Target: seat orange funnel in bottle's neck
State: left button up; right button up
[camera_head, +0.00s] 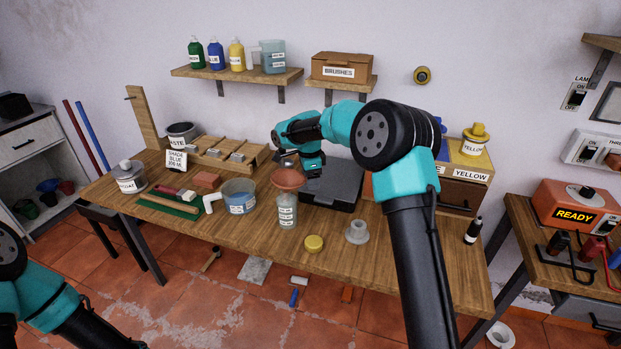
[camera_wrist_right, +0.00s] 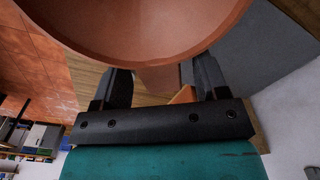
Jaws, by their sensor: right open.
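The orange funnel (camera_head: 288,179) sits upright directly above the clear, labelled bottle (camera_head: 287,213) on the workbench. Its spout is at the bottle's neck, but I cannot tell how deep it goes. My right gripper (camera_head: 290,163) is just behind the funnel. In the right wrist view the funnel (camera_wrist_right: 150,25) fills the top, with its narrow part between the spread fingers of my right gripper (camera_wrist_right: 162,76). The fingers are open, with gaps beside the spout. The bottle is not clearly visible there. My left arm shows at the lower left of the head view, its gripper out of frame.
A blue-filled tub (camera_head: 239,199) stands left of the bottle. A dark case (camera_head: 331,188) lies behind. Bare bench surface lies in front of the bottle.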

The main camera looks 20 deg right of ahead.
notch_tip(320, 180, up, 17)
jog(key=shift+a+r, duration=0.2)
jog(key=shift+a, duration=0.15)
dwell(0.4)
dwell(0.4)
